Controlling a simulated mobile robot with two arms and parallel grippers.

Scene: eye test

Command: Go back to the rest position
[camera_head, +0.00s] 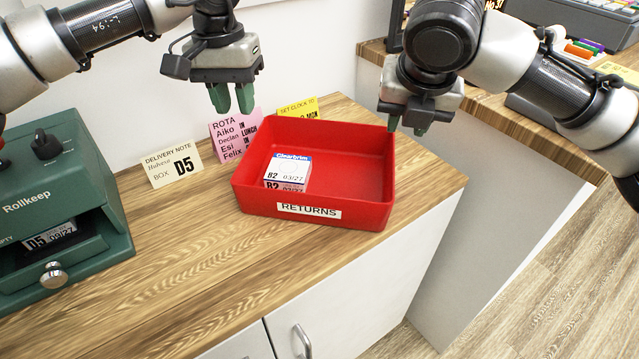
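My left gripper (232,105) hangs above the counter, left of and higher than the red tray. Its green fingers point down with a narrow gap and nothing between them. My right gripper (407,127) is near the tray's back right corner, fingers down, apart and empty. The red tray (350,204), labelled RETURNS, stands on the wooden counter (190,260). A white box with a blue band (288,172), marked Clearbrim and B2 03/27, sits inside it at the left. Neither gripper touches the box.
A green Rollkeep cabinet (40,195) stands at left, its drawer (70,262) partly open with a box marked D5 09/27 (50,237) inside. Cards, including a delivery note (172,163), stand behind. A till (575,20) and pens (583,48) are back right. The front counter is clear.

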